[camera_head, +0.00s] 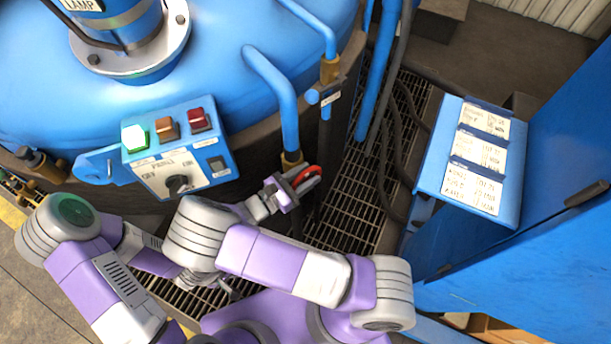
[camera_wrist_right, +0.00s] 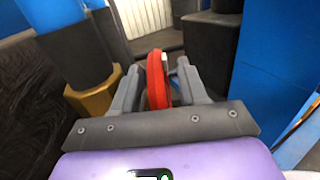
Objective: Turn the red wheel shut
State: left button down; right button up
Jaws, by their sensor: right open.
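The red wheel (camera_head: 308,174) sits beside the brass fitting (camera_head: 292,162) at the foot of a bent blue pipe. In the right wrist view the red wheel (camera_wrist_right: 156,78) stands edge-on, between the two grey fingers of my right gripper (camera_wrist_right: 159,88). The fingers are apart, one on each side of the rim, with visible gaps. In the head view my right gripper (camera_head: 281,190) reaches the wheel from the left and hides part of it. My left arm is at the lower left; its gripper is largely hidden behind arm links, and its jaws are unclear.
A blue control box (camera_head: 180,150) with a lit green button is left of the wheel, on the furnace side. A blue cabinet (camera_head: 560,180) with a label panel (camera_head: 427,178) stands at the right. Floor grating (camera_head: 345,215) and dark hoses lie between.

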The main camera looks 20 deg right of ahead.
grip_shut()
jog(key=shift+d+r+y+p, duration=0.15)
jog(key=shift+y+p, duration=0.25)
jog(key=shift+p, duration=0.5)
jog(key=shift+y+p, duration=0.3)
jog(key=shift+p, duration=0.25)
grip_release()
